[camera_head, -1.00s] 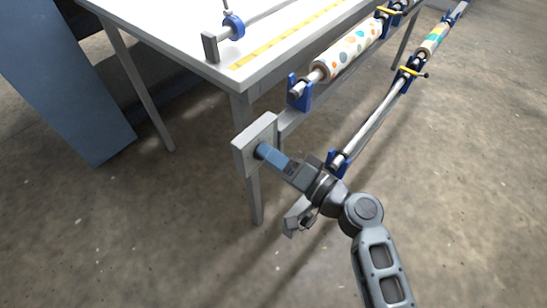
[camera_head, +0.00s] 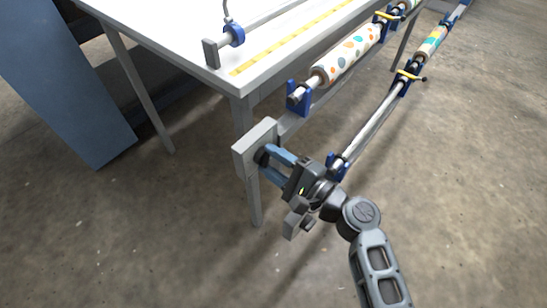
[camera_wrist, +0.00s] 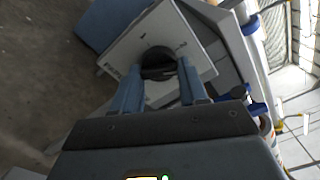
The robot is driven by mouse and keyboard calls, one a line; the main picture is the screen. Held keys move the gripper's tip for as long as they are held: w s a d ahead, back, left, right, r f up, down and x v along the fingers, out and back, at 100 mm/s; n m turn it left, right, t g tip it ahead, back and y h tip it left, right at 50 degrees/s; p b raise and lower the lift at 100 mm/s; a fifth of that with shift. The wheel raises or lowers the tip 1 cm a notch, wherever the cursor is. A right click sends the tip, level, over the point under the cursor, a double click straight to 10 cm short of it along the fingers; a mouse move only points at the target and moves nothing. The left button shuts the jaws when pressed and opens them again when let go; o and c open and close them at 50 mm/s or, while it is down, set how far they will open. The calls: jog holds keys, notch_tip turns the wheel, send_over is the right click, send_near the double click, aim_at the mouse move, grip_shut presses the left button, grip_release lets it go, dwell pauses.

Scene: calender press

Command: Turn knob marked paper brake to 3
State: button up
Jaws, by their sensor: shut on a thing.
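The dark round knob (camera_wrist: 158,58) sits on a light grey plate (camera_wrist: 120,50) in the wrist view. Part of a printed word, seemingly starting "PAP", shows at the plate's left edge, with small marks around the knob. I cannot read which mark the knob points to. My gripper (camera_wrist: 160,74) has its two blue fingers on either side of the knob, shut on it. In the head view the plate (camera_head: 242,158) is at the table's corner, and my gripper (camera_head: 270,163) reaches it from the lower right. The fingers partly hide the knob there.
The white-topped table (camera_head: 180,30) stands behind the plate. A patterned paper roll (camera_head: 348,58) and a bare metal roller (camera_head: 375,125) in blue holders run to the upper right, close to my gripper. A blue panel (camera_head: 60,80) is at the left. The floor in front is clear.

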jog(key=shift+s+f+m+p, duration=0.1)
jog(key=shift+m+p, duration=1)
jog(key=shift+m, duration=1.45)
jog(key=shift+f+m+p, duration=0.1)
jog(key=shift+m+p, duration=1)
jog(key=shift+m, duration=1.45)
jog(key=o, duration=1.1)
jog(key=shift+b+v, duration=0.3)
jog(key=shift+v, duration=3.6)
jog(key=shift+s, duration=0.1)
